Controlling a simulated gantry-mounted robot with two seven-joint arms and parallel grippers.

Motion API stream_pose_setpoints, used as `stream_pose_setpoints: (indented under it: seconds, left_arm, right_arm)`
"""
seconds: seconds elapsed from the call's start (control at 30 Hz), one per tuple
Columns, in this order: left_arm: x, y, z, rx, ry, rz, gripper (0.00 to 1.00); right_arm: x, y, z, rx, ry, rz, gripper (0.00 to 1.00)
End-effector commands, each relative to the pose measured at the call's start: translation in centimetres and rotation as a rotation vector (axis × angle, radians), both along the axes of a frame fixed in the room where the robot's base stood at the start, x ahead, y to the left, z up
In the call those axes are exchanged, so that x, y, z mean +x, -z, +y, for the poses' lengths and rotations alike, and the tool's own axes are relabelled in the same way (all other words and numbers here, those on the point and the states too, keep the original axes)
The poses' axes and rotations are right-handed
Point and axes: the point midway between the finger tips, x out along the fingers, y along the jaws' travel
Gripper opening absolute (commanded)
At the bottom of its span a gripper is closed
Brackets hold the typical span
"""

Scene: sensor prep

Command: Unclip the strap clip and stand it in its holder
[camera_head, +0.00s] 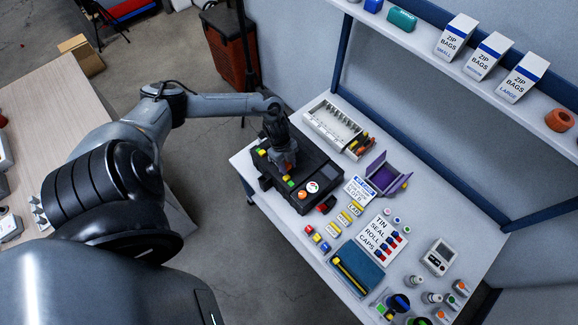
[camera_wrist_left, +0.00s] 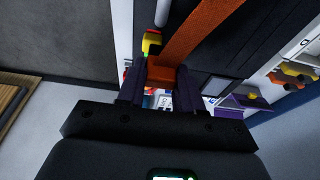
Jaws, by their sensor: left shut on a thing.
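My left gripper (camera_head: 285,160) points down over the black device (camera_head: 325,172) at the back left of the table. In the left wrist view, the gripper's two dark fingers (camera_wrist_left: 160,84) are shut on an orange block-like piece, which I take for the strap clip (camera_wrist_left: 160,72). A wide orange strap (camera_wrist_left: 198,35) runs from it toward the upper right. In the head view a little orange shows at the fingertips. Whether the clip is still fastened to anything cannot be told. I cannot make out for sure which thing is its holder. My right gripper is not in view.
A white compartment tray (camera_head: 333,125) stands behind the device. A purple open stand (camera_head: 383,180), label cards (camera_head: 376,240), a blue tray (camera_head: 360,268) and small bottles (camera_head: 430,298) fill the table to the right. A shelf with zip-bag boxes (camera_head: 486,56) hangs above.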

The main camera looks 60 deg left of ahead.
Motion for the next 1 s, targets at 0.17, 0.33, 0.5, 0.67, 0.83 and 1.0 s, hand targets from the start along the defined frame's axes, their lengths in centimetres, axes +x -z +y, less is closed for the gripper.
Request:
stream_pose_setpoints:
  seconds: [0.17, 0.33, 0.5, 0.67, 0.83, 1.0]
  left_arm:
    - [-0.5, 0.1, 2.2, 0.004, -0.002, 0.001, 0.08]
    - [-1.1, 0.1, 4.3, 0.006, -0.003, 0.001, 0.07]
    - [-1.7, 0.1, 6.4, 0.01, -0.005, 0.004, 0.0]
    - [-2.3, 0.3, 8.3, 0.012, -0.005, 0.007, 0.0]
    - [-2.8, 0.4, 10.1, 0.009, -0.004, 0.007, 0.0]
    - [-3.1, 0.4, 11.2, 0.008, -0.003, 0.007, 0.0]
  right_arm:
    - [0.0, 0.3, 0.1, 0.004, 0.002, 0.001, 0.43]
    - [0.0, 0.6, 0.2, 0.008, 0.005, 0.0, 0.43]
    - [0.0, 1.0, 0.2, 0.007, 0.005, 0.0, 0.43]
    - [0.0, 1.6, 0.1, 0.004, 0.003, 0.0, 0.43]
    - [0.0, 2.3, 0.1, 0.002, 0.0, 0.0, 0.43]
    - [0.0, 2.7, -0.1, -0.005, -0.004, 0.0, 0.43]
